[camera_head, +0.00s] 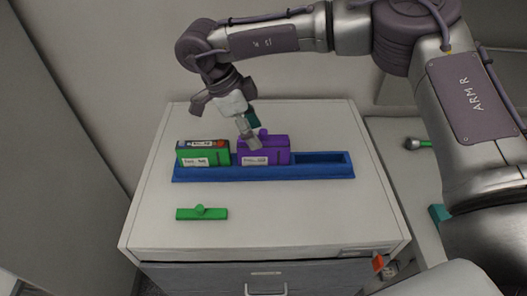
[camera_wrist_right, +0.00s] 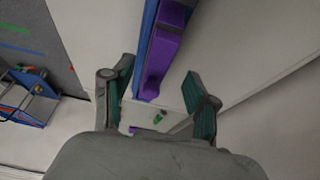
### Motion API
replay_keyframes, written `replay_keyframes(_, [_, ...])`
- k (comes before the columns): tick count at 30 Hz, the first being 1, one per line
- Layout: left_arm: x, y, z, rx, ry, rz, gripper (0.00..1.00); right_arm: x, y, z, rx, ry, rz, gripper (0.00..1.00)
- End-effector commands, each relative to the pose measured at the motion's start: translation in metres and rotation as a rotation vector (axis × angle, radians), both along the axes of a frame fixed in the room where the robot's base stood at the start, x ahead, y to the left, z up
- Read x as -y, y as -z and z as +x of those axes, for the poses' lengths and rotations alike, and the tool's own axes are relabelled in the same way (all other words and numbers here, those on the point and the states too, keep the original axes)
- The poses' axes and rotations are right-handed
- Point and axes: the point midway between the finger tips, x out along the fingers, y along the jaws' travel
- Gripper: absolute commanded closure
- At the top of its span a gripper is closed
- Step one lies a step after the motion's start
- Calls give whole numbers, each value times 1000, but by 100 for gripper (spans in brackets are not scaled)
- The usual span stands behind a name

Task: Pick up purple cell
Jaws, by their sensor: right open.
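The purple cell (camera_head: 275,152) stands upright in the blue tray (camera_head: 190,175), in the middle slot, with a white label on its front. In the right wrist view the purple cell (camera_wrist_right: 167,40) shows between the two fingers. My right gripper (camera_head: 248,130) is open at the top of the cell, pointing down; in the right wrist view its fingers (camera_wrist_right: 157,72) are spread either side of the purple, with gaps visible. Whether a finger touches the cell cannot be told. My left gripper is not in view.
A green cell (camera_head: 185,155) stands in the tray's left slot. The right slot (camera_head: 320,158) is empty. A green lid-like piece (camera_head: 202,214) lies on the white cabinet top (camera_head: 290,220) in front. A drawer handle (camera_head: 265,288) is below.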

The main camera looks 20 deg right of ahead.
Motion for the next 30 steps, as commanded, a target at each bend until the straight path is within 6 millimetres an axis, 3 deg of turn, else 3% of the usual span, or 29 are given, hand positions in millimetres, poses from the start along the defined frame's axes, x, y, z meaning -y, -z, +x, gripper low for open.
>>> replay_keyframes(8, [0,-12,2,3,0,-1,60,7,19,-4,-2,0,1,42])
replay_keyframes(12, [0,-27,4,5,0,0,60,15,37,-9,-4,-2,-1,42])
replay_keyframes(16, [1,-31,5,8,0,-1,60,20,55,-10,-1,1,1,42])
replay_keyframes(25, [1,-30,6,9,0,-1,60,22,62,-10,1,0,2,42])
replay_keyframes(30, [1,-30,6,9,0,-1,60,22,61,-10,1,0,2,68])
